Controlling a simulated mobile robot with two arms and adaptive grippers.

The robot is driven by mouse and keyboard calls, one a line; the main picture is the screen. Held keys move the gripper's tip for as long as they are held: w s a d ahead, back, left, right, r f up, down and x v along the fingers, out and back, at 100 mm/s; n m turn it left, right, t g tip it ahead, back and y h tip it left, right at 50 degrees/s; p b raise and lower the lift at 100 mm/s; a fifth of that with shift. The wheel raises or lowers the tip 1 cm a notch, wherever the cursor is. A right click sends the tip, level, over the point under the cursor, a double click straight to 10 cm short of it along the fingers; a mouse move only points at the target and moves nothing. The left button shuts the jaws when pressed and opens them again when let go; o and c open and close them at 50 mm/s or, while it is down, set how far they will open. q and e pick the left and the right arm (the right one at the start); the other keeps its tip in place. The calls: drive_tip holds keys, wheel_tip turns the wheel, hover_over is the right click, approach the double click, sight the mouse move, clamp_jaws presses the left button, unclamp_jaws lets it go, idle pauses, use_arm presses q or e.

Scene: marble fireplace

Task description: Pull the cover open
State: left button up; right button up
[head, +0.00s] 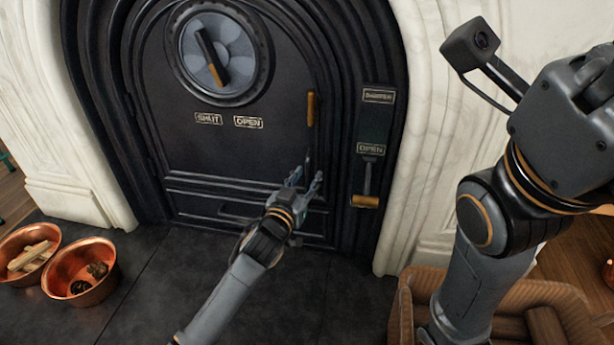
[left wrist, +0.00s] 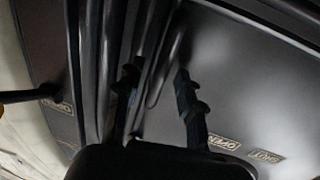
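The cover is a black arched fireplace door (head: 235,155), which looks shut in its frame. A vertical brass-coloured handle (head: 311,109) is on its right side. The door face also fills the right of the left wrist view (left wrist: 245,95). My left gripper (head: 307,168) is just below the handle, near the door's right edge. In the left wrist view, its two fingers (left wrist: 158,85) are apart. A dark, narrow shape shows between them; I cannot tell whether it is the handle. I see no contact with the handle. My right arm is at the right of the head view, with its fingers out of frame.
A round dial (head: 221,55) is high on the door. A lever with a brass grip (head: 366,200) is to the right. Copper bowls (head: 72,285) stand at lower left, a brown basket (head: 400,315) at lower right. The dark hearth (head: 150,300) has bare floor.

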use_arm(q)
clamp_jaws()
drive_tip(key=shift+s, duration=0.15)
